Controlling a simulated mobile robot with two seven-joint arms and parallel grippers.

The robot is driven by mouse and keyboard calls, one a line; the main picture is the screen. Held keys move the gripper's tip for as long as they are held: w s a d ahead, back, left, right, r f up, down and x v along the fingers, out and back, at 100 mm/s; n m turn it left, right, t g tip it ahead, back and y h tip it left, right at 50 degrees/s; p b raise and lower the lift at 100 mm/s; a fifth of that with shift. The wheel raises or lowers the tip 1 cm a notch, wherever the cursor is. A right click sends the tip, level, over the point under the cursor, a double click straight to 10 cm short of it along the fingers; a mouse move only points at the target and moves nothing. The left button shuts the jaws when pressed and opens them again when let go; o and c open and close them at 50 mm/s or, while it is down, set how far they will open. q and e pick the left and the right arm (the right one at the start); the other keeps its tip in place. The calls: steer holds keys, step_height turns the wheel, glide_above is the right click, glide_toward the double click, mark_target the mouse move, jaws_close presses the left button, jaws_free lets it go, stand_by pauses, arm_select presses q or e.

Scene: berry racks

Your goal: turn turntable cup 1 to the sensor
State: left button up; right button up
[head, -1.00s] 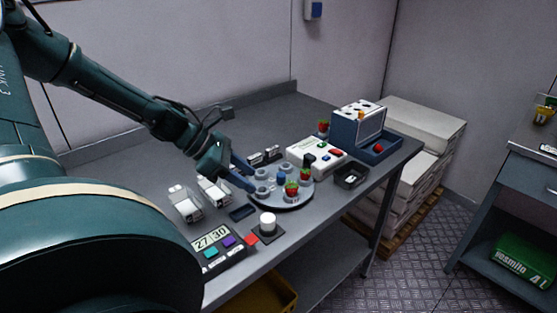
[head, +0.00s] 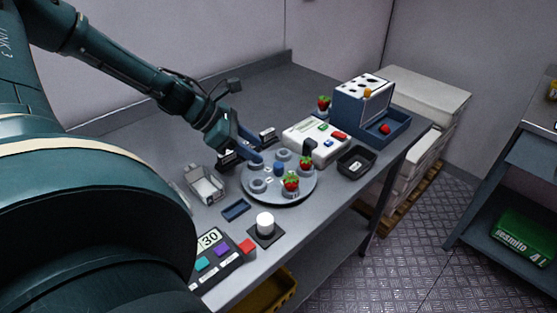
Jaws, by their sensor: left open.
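The round grey turntable (head: 272,198) lies on the bench with a blue hub (head: 279,169) at its middle. Ring-shaped cups stand around it. An empty cup (head: 258,186) is at its left, and another (head: 284,155) is at its far side. Strawberries sit at the front (head: 291,182) and right (head: 305,162). I cannot tell which is cup 1. My left gripper (head: 257,160) is open, with its blue fingers at the turntable's far left rim; contact is unclear. A small dark post (head: 309,147) stands beyond the right rim, perhaps the sensor. My right gripper is not in view.
A white device (head: 304,131) with coloured buttons stands behind the turntable. A black tray (head: 356,161) and a blue box (head: 361,104) are to the right. A white button (head: 265,222), a timer panel (head: 222,258) and a white holder (head: 206,187) are in front and left.

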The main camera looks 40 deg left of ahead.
mark_target(278, 164)
arm_select(q)
steer(key=b+x, duration=0.1)
steer(key=x, duration=0.6)
steer(key=shift+f+b, duration=0.25)
steer(key=shift+b, duration=0.05)
steer(key=shift+x, duration=0.75)
steer(key=shift+w+r, duration=0.1)
steer(key=shift+w, duration=0.05)
steer(key=shift+c, duration=0.4)
jaws_close()
